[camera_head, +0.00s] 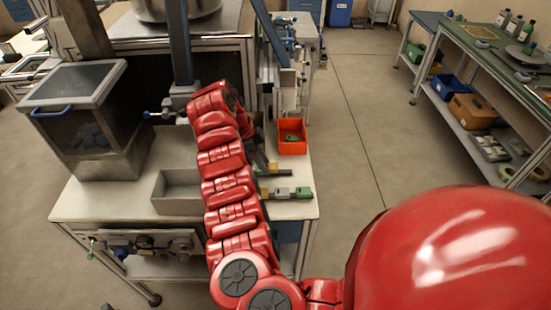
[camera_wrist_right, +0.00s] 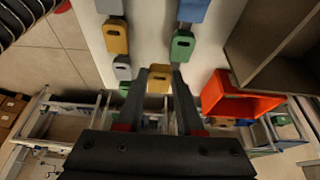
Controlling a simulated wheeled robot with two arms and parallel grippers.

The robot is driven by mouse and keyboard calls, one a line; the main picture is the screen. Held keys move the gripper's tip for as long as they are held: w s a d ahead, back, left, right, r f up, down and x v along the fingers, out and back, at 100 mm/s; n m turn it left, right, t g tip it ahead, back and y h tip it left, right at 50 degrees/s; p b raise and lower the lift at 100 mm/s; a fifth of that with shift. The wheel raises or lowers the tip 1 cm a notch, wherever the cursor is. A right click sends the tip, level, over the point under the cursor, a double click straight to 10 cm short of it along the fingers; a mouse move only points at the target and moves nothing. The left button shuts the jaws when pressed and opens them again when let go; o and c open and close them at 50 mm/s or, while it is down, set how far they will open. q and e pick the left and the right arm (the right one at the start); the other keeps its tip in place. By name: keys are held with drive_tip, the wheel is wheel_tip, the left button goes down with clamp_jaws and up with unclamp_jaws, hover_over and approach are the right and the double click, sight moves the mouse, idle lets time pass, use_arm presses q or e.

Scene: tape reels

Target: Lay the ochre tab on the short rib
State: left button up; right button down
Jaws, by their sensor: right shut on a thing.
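My right gripper (camera_wrist_right: 162,85) is shut on an ochre tab (camera_wrist_right: 159,78), held between its fingertips. In the head view my right gripper (camera_head: 262,162) is small and partly hidden by my red arm. One row of tabs has a blue-grey tab (camera_wrist_right: 192,10) and a green tab (camera_wrist_right: 182,45). The held tab is beyond its green end; contact is unclear. A second row to the left has an ochre tab (camera_wrist_right: 116,38), a grey tab (camera_wrist_right: 122,68) and a green end. I cannot tell which rib is the short one. My left gripper is out of view.
An orange bin (camera_head: 292,148) holding green pieces stands at the table's far right edge. An open grey tray (camera_head: 172,205) is left of my arm. A clear-sided box (camera_head: 75,130) stands further left. The pale table top (camera_head: 110,205) is bare at front left.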

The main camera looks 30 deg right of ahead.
hover_over(281, 171)
drive_tip(key=a, duration=0.1)
drive_tip(key=shift+w+f+p, duration=0.2)
drive_tip(key=shift+w+p, duration=0.15)
drive_tip(key=shift+p, duration=0.1)
drive_tip(key=shift+f, duration=0.2)
drive_tip(key=shift+f+p, duration=0.65)
drive_tip(key=shift+f, duration=0.95)
drive_tip(key=shift+a+f+b, duration=0.1)
drive_tip(key=shift+f+b, duration=0.1)
drive_tip(key=shift+b, duration=0.1)
drive_tip(key=c, duration=0.6)
unclamp_jaws()
drive_tip(key=shift+r, duration=0.1)
drive_tip(key=shift+o, duration=0.2)
